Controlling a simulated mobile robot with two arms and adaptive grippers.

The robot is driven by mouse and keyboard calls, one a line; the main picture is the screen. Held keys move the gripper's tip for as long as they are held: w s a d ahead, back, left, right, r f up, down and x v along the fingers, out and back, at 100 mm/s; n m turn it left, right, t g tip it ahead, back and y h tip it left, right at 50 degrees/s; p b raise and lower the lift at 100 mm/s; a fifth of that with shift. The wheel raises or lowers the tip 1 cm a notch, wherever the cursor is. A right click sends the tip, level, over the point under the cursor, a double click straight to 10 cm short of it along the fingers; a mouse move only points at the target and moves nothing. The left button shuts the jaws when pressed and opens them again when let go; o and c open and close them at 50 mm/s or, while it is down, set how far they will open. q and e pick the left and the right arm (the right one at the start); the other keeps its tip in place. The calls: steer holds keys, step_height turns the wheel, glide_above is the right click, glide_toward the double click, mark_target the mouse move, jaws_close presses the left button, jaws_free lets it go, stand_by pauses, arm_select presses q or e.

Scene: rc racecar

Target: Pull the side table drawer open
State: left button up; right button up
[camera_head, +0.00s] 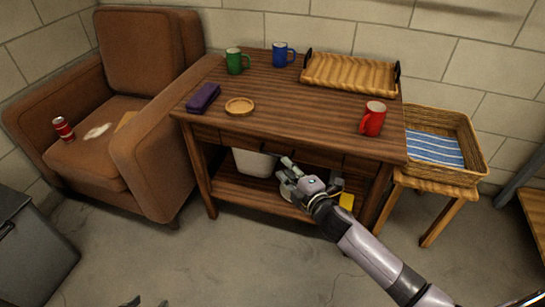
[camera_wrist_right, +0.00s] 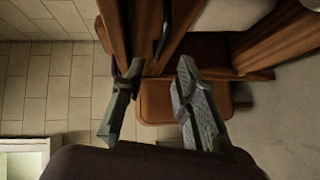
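The wooden side table (camera_head: 285,113) stands against the wall, with drawer fronts (camera_head: 318,157) below its top. The drawer fronts look flush with the table. My right gripper (camera_head: 284,172) is in front of the table, just below the drawer fronts. In the right wrist view its two fingers (camera_wrist_right: 160,80) are apart with nothing between them. A dark curved handle (camera_wrist_right: 162,40) shows beyond the fingertips, on the wooden front; contact does not show. At the bottom edge of the head view, small dark tips (camera_head: 147,302) look like my left gripper; its opening is unclear.
On the table are a green mug (camera_head: 235,62), a blue mug (camera_head: 281,55), a red mug (camera_head: 373,118), a purple case (camera_head: 203,97), a coaster (camera_head: 239,106) and a wicker tray (camera_head: 350,74). A brown armchair (camera_head: 150,150) is left; a stool with a basket (camera_head: 470,170) is right.

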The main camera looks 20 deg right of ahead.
mark_target(274, 155)
arm_select(q)
steer(key=w+d+r+t+h+b, duration=0.1)
steer(key=w+d+r+t+b, duration=0.1)
steer(key=w+r+t, duration=0.3)
steer(key=shift+w+d+r+t+h, duration=0.4)
steer(key=shift+w+d+r, duration=0.15)
steer(key=shift+w+r, duration=0.7)
arm_select(e)
steer(key=shift+x, duration=4.4)
steer(key=shift+c, duration=0.4)
jaws_close()
